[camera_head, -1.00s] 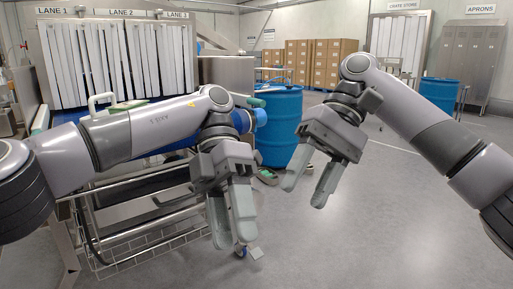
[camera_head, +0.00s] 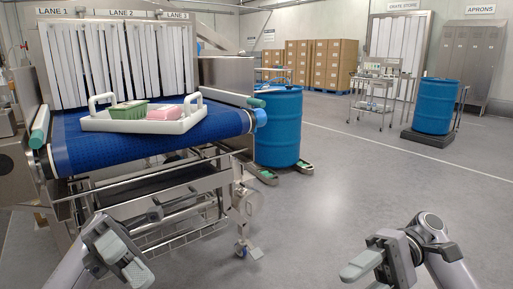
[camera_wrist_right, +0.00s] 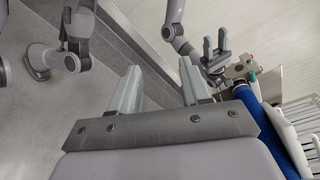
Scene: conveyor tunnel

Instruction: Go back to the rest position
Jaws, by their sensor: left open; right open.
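In the head view my left gripper (camera_head: 124,262) is low at the left, in front of the conveyor frame, open and apart from the tray. My right gripper (camera_head: 372,272) is low at the right over bare floor, partly cut off by the bottom edge. In the right wrist view my right gripper (camera_wrist_right: 160,85) shows two parted fingers with nothing between them. My left gripper also shows in the right wrist view (camera_wrist_right: 216,58). Both arms are folded low, near my body.
A white tray (camera_head: 97,125) with a green container (camera_head: 128,111) and a pink pack (camera_head: 163,113) sits on the blue conveyor belt (camera_head: 75,149). Blue drums (camera_head: 278,130) (camera_head: 436,105), a steel cart (camera_head: 372,98) and stacked cartons (camera_head: 325,62) stand behind. The middle floor is clear.

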